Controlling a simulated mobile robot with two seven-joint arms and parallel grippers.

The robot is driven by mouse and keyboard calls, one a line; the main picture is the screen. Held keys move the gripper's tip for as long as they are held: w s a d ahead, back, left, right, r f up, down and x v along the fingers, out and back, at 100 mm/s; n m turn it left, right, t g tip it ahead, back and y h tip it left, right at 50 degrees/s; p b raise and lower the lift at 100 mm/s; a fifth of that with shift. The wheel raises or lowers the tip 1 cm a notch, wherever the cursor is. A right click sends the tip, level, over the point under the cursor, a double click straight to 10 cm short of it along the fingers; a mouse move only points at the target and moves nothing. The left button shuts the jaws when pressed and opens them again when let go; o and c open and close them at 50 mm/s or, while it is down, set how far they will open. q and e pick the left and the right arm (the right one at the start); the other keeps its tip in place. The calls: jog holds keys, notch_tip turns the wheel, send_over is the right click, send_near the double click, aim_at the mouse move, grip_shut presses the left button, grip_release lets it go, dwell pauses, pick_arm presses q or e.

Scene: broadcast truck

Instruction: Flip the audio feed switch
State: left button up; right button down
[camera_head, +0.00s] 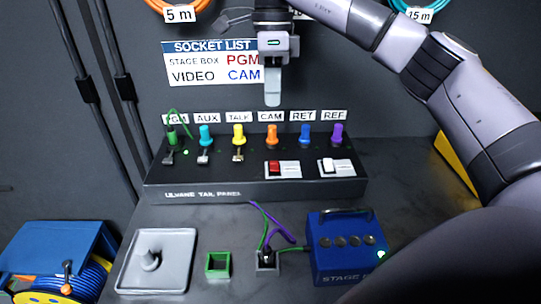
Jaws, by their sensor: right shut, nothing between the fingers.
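The black tail panel (250,182) stands on the grey bench at the wall. On its right front are two rocker switches: a red one (275,168) and a white one (330,165), each on a pale plate. Their small labels are too small to read, so I cannot tell which is the audio feed switch. Small metal toggles (204,157) sit under the left sockets. My right gripper (272,100) is shut and empty. It points down in front of the wall, above the CAM label and apart from the panel. My left gripper is out of view.
Coloured plugs stand along the panel, including an orange one (272,136). A blue stage box (345,245), a green square holder (217,264), a grey tray (155,260) and a small socket with cables occupy the front bench. A blue cable reel (60,265) is at the lower left.

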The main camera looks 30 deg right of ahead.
aim_at(273, 168)
dwell(0.3)
jog(key=f, duration=0.4)
jog(key=s+f+b, duration=0.1)
jog(key=f, duration=0.4)
jog(key=s+a+f+b, duration=0.1)
jog(key=f, duration=0.3)
jog(key=shift+f, duration=0.4)
jog(key=shift+w, duration=0.1)
